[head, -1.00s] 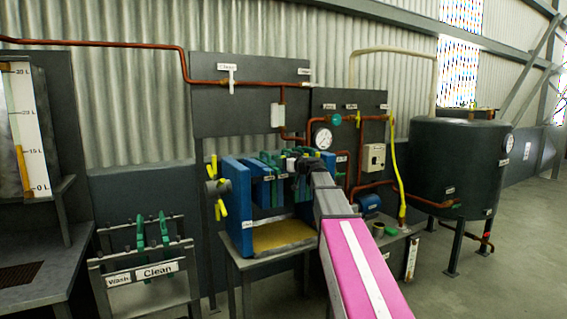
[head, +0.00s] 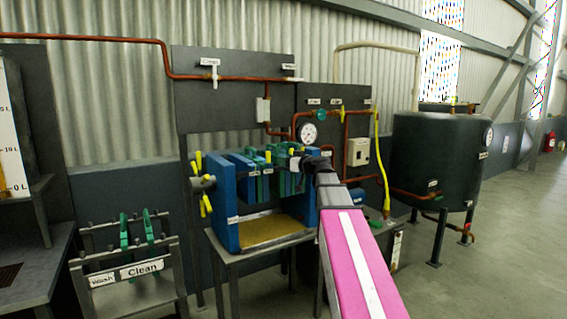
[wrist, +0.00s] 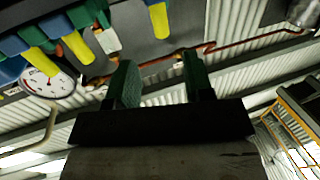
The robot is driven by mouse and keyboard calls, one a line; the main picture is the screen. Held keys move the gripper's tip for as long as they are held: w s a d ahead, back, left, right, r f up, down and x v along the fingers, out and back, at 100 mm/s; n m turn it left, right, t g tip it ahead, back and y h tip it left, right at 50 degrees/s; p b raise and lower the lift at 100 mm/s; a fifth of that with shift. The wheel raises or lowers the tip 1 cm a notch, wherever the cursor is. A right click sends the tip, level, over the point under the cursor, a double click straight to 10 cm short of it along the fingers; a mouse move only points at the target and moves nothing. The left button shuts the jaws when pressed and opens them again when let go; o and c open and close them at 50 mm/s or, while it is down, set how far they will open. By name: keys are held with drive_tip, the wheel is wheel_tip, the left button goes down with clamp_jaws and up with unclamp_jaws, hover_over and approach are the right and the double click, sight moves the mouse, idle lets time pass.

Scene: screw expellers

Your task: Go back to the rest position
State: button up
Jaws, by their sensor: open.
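My arm with its pink cover (head: 352,262) reaches forward from the lower right of the head view. Its dark end, my gripper (head: 303,164), is by the top right of the blue and green plate press (head: 226,220). Its fingers are too small to make out there. In the wrist view my gripper (wrist: 160,82) shows two green fingers standing apart, with nothing held between them. Blue and green plates with yellow handles (wrist: 75,46) show at the upper left of the wrist view, apart from the fingers.
A rack labelled Wash and Clean (head: 130,268) stands at left. Copper pipes (head: 120,40) and a pressure gauge (head: 308,134) are on the wall panels. A dark tank (head: 436,160) stands at right. The floor (head: 500,270) at the lower right is clear.

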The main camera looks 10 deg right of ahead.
drive_tip(key=s+a+f+m+g+h, duration=0.1)
drive_tip(key=s+a+f+g, duration=0.2)
drive_tip(key=f, duration=0.7)
drive_tip(key=s+f+m+g+h, duration=0.15)
drive_tip(key=s+f, duration=0.35)
drive_tip(key=f, duration=0.5)
drive_tip(key=s+a+f+m+g+h, duration=0.15)
drive_tip(key=s+f+g, duration=0.25)
drive_tip(key=f, duration=0.6)
drive_tip(key=s+d+f+m+g+h, duration=0.3)
drive_tip(key=s+f+g+h, duration=0.3)
drive_tip(key=s+f, duration=1.1)
drive_tip(key=shift+s+f+h, duration=0.2)
drive_tip(key=shift+f+h, duration=0.1)
drive_tip(key=shift+f, duration=0.25)
